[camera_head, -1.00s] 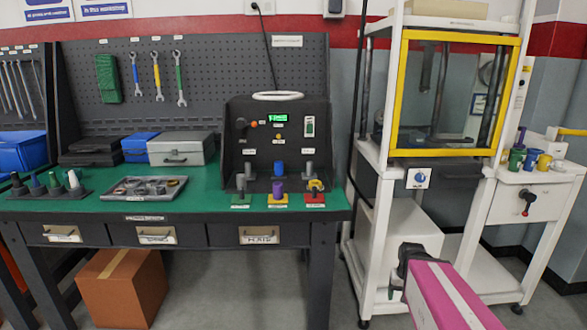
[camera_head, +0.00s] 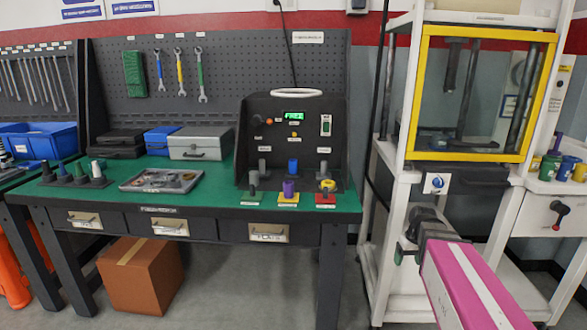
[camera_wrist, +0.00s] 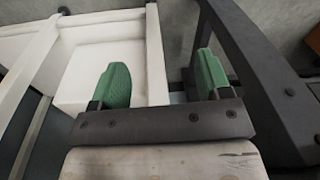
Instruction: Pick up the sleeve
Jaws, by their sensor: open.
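I cannot tell for sure which part is the sleeve. A purple cylinder (camera_head: 289,188) stands upright on a yellow-based stand at the front of the test box (camera_head: 293,130). A blue cylinder (camera_head: 292,166) stands behind it, and a yellow ring-like part (camera_head: 327,185) sits on the red-based stand to its right. My gripper (camera_head: 408,240) is in front of the white frame, right of the bench and apart from these parts. In the wrist view my gripper (camera_wrist: 163,82) shows two green pads spread apart with nothing between them.
A green-topped bench (camera_head: 215,205) carries a parts tray (camera_head: 130,187) and several cases. A white-framed press (camera_head: 389,150) with a yellow guard stands right of it. Coloured cups (camera_head: 549,167) stand on the right-hand table. A cardboard box (camera_head: 140,285) lies under the bench.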

